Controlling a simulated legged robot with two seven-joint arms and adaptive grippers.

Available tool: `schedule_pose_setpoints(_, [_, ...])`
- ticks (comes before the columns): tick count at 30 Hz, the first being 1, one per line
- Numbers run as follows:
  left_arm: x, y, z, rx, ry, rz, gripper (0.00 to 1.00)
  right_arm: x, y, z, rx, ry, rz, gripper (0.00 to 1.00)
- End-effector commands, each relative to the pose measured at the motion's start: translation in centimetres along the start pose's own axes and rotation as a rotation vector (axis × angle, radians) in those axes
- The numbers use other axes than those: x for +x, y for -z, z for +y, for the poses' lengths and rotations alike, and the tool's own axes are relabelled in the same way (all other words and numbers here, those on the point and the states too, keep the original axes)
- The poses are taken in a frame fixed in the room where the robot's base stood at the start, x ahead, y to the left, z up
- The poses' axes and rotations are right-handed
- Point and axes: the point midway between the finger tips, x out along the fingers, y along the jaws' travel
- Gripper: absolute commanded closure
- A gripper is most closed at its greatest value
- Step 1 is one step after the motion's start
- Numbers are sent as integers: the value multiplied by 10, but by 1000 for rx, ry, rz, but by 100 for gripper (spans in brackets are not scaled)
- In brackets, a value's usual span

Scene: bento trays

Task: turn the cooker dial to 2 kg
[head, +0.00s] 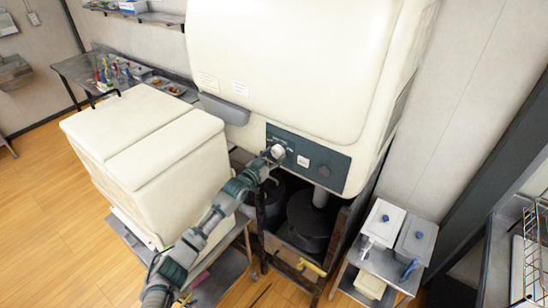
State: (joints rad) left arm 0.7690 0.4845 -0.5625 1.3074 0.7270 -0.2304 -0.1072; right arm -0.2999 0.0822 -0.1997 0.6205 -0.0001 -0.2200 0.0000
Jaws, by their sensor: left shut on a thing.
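The large cream cooker (280,60) stands at the centre, with a dark control panel (340,163) low on its front. A pale round dial (279,151) sits at the left part of the panel. My left gripper (272,156) is at the panel, shut on the dial and partly covering it. The dial's marks and its setting are too small to read. My right gripper is not in view.
A cream chest (150,140) stands close to the left of my left arm. Dark pots (308,220) stand in the open bay below the panel. A small cart with lidded containers (383,222) is at the right. Open wooden floor (50,215) lies at the left.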

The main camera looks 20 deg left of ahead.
Motion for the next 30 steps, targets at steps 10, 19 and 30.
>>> schedule_pose_setpoints(10, [0,0,-1,299,1,1,82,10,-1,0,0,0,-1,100])
schedule_pose_setpoints(19, [0,1,-1,585,2,0,82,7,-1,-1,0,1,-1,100])
schedule_pose_setpoints(30, [0,1,0,929,0,0,82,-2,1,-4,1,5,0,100])
